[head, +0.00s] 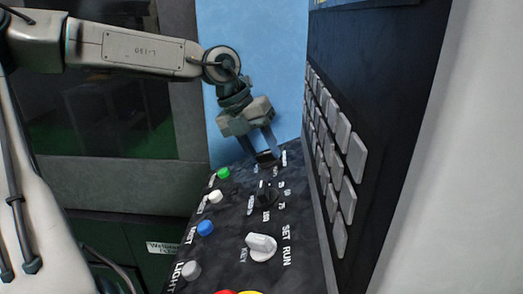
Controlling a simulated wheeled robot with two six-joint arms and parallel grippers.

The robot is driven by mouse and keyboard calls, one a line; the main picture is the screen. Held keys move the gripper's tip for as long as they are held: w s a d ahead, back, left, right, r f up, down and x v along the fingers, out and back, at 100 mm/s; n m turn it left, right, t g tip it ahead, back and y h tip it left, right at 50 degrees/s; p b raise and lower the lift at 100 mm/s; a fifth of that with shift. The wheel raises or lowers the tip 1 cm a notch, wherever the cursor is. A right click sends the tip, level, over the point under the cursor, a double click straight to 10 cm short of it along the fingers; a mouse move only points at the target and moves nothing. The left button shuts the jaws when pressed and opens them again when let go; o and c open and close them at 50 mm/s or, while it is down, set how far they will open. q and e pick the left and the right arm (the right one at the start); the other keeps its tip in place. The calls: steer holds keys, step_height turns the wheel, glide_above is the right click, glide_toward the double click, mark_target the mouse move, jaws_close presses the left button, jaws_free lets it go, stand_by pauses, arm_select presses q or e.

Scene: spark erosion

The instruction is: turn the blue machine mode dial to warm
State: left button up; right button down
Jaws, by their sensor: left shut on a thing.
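The sloping black control panel (221,258) of the blue machine (252,75) runs away from me. My left gripper (264,154) points down at its far end. Its fingers are shut on a dark dial (268,161), which they mostly hide. Small white labels stand around this dial, too small to read, so I cannot tell its setting. A second black dial (265,196), with numbers around it, is nearer me and untouched. My right gripper is not in view.
A grey key switch (261,246) marked SET and RUN is nearer. Green (223,173), white (215,197), blue (205,228) and grey (190,270) buttons line the panel's left side. An upright keypad (337,150) stands close on the right.

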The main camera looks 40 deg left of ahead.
arm_select(q)
steer(key=shift+m, duration=0.6)
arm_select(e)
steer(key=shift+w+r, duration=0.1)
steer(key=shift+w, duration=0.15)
arm_select(q)
steer(key=o, duration=1)
steer(key=shift+s+a+r, duration=0.1)
steer(key=shift+a+r, duration=0.1)
steer(key=shift+r, duration=0.25)
steer(key=b+v, duration=0.1)
steer(key=v, duration=0.8)
steer(key=shift+s+r, duration=0.15)
steer(key=shift+r, duration=0.2)
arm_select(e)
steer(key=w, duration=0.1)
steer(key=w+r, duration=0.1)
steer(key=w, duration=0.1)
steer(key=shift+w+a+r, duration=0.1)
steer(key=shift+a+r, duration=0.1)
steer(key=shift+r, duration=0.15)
